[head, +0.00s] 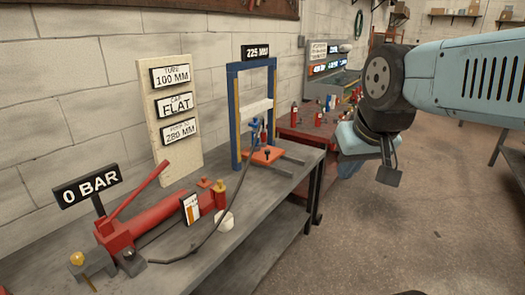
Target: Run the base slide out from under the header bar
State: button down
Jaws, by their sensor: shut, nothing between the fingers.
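A blue press frame (236,122) with yellow strips stands on the grey bench, with a "225 MM" sign (256,51) at its top. A pale header bar (257,107) spans the uprights partway up. Under it, an orange base slide (268,155) lies low between the uprights, with a small dark knob on its front. Grey rails (293,159) run out toward the front right. A small blue cylinder (254,128) with a black hose stands above the slide; its exact contact is unclear. My gripper (388,177) hangs right of the frame, over the floor, apart from everything, shut and empty.
A red hand pump (150,219) with a raised lever and "0 BAR" sign (87,186) sits at the bench's near left. A red bench (312,133) holds bottles behind. Floor at right is clear.

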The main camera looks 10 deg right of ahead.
aim_at(262, 149)
jog(key=i, duration=0.9)
jog(key=u, duration=0.1)
jog(key=k, duration=0.95)
jog(key=z, duration=0.65)
jog(key=i, duration=1.5)
jog(key=u, duration=0.4)
